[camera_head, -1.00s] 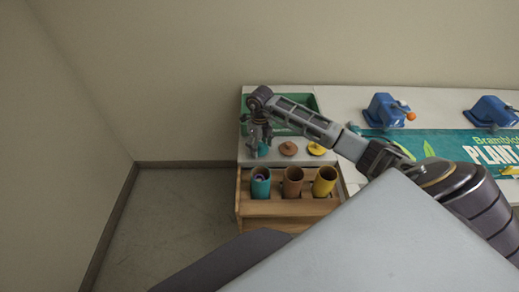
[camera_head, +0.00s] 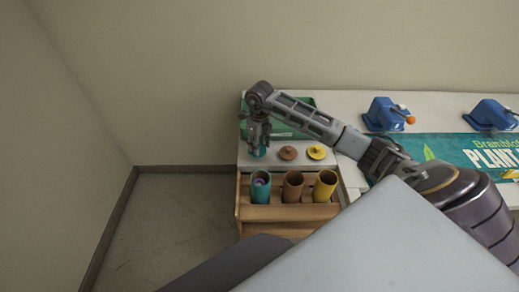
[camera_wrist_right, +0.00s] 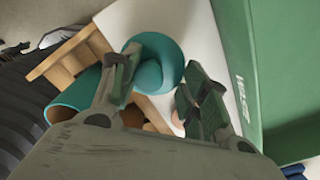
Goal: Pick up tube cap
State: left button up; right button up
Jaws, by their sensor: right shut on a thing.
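The teal tube cap (camera_head: 258,152) is at the left end of the row of caps, under my right gripper (camera_head: 257,145). In the right wrist view, the cap (camera_wrist_right: 165,50) shows as a round teal disc with a raised knob. The fingers of my right gripper (camera_wrist_right: 160,78) are on either side of the knob and shut on it. I cannot tell whether the cap touches the white surface. My left gripper is not in view.
A brown cap (camera_head: 288,153) and a yellow cap (camera_head: 316,152) lie to the right. A brown tube (camera_head: 292,187) and a yellow tube (camera_head: 325,186) stand in the wooden rack (camera_head: 290,212). A green waste bin (camera_wrist_right: 245,60) is close beside the gripper. Blue devices (camera_head: 384,113) stand farther right.

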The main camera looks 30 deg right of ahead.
notch_tip(320, 180, up, 5)
jog(key=shift+r+b, duration=0.3)
jog(key=shift+r, duration=0.05)
jog(key=c, duration=0.4)
jog(key=shift+r, duration=0.5)
jog(key=shift+c, duration=0.7)
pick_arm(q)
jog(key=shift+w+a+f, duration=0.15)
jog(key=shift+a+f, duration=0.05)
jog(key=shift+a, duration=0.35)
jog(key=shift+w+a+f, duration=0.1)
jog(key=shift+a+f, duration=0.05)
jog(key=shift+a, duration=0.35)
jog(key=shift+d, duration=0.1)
